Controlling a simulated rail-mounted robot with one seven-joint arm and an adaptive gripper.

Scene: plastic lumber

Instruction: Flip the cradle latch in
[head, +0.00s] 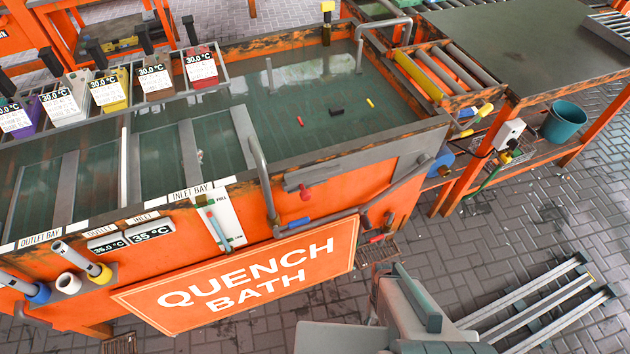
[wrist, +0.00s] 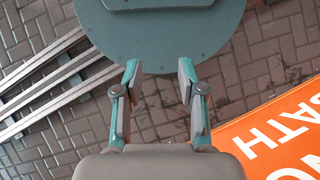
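I cannot single out the cradle latch for sure in either view. In the head view I cannot make out my fingertips.
Labelled coloured blocks (head: 109,90) sit in a rack along the bath's far left. The QUENCH BATH sign (head: 250,283) juts from the front. Metal floor rails (head: 540,308) lie at lower right. A roller table (head: 450,68) and teal bucket (head: 565,121) stand at right.

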